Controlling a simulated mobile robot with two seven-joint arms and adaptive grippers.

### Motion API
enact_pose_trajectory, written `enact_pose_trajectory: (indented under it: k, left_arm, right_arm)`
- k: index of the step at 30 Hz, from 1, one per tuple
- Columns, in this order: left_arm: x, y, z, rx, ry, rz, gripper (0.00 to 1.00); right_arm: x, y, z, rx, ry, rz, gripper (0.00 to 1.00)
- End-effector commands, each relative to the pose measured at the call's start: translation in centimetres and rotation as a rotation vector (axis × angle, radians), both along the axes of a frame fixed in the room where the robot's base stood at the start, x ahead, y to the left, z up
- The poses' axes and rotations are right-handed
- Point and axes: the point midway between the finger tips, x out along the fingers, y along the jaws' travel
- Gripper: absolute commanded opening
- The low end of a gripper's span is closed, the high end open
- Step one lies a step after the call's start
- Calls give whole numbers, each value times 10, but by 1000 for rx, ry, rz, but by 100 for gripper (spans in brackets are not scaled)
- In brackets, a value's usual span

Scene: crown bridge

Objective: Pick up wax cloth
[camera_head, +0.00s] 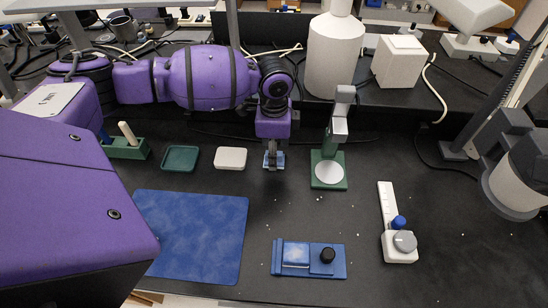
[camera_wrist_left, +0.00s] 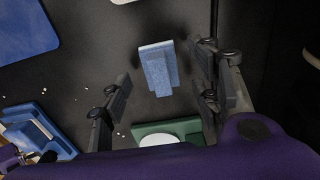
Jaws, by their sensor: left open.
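The wax cloth, which looks like a small light-blue folded pad (camera_head: 273,161), lies on the dark bench in the middle of the head view. It also shows in the left wrist view as a stepped blue piece (camera_wrist_left: 158,70). My left gripper (camera_head: 274,147) points down just above it and partly hides it in the head view. In the left wrist view the gripper's fingers (camera_wrist_left: 164,95) are apart, one on each side of the cloth, with nothing held. I cannot tell the exact height gap. My right gripper is not in view.
A green stand with a white disc (camera_head: 328,172) is close on the right. A white tray (camera_head: 230,158) and green tray (camera_head: 180,158) lie left. A blue mat (camera_head: 200,235), a blue fixture (camera_head: 308,262) and a white gauge (camera_head: 398,247) lie nearer the front.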

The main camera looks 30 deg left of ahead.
Motion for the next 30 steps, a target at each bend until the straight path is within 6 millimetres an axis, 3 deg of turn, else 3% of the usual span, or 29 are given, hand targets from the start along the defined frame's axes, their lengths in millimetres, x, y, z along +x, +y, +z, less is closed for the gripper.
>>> enact_pose_trajectory:
  k: [4, 11, 23, 30]
  left_arm:
    - [0, 0, -20, 0, 1, 1, 57]
    - [0, 0, -22, 0, -1, 0, 57]
    - [0, 0, -21, 0, -1, 0, 5]
    - [0, 0, -20, 0, -1, 0, 4]
  right_arm:
    - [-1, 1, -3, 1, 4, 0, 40]
    - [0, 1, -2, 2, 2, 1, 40]
    - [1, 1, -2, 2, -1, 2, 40]
    - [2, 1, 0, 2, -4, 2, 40]
